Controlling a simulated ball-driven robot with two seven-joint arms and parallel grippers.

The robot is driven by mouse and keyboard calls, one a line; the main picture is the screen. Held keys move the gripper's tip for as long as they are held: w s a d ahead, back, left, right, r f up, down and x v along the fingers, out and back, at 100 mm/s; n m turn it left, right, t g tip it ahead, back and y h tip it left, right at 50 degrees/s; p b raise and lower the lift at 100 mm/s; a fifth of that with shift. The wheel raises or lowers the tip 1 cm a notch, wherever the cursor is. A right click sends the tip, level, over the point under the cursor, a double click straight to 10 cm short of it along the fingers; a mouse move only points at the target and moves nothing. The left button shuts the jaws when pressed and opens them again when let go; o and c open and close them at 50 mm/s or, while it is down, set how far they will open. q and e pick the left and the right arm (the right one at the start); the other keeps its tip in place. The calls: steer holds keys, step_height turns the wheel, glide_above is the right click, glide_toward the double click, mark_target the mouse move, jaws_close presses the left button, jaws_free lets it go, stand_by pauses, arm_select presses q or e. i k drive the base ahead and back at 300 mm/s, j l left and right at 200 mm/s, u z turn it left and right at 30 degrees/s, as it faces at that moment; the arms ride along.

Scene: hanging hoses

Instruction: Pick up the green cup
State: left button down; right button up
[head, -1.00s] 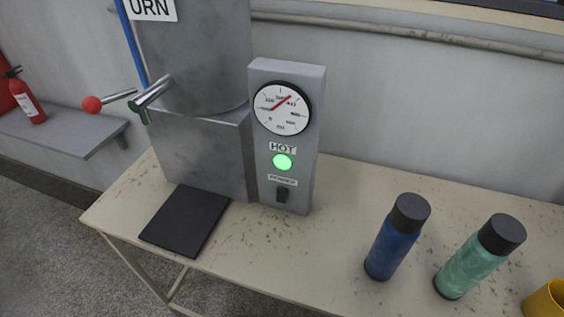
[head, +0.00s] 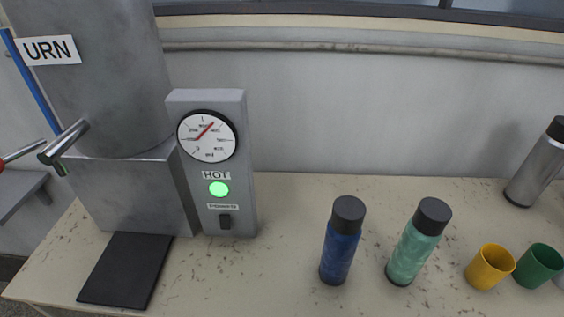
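The green cup (head: 539,265) stands upright on the table near the right edge of the head view. A yellow cup (head: 490,267) stands just left of it, very close to it. Part of a grey object shows at the right edge beside the green cup. Neither of my grippers is in view.
A blue bottle (head: 342,241) and a mint-green bottle (head: 418,242) with black lids stand left of the cups. A steel flask (head: 537,168) stands behind. An urn (head: 105,80) with a gauge panel (head: 212,165) and black mat (head: 125,270) fills the left of the table (head: 290,205).

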mark_target(535, 267)
steer(key=z, duration=1.85)
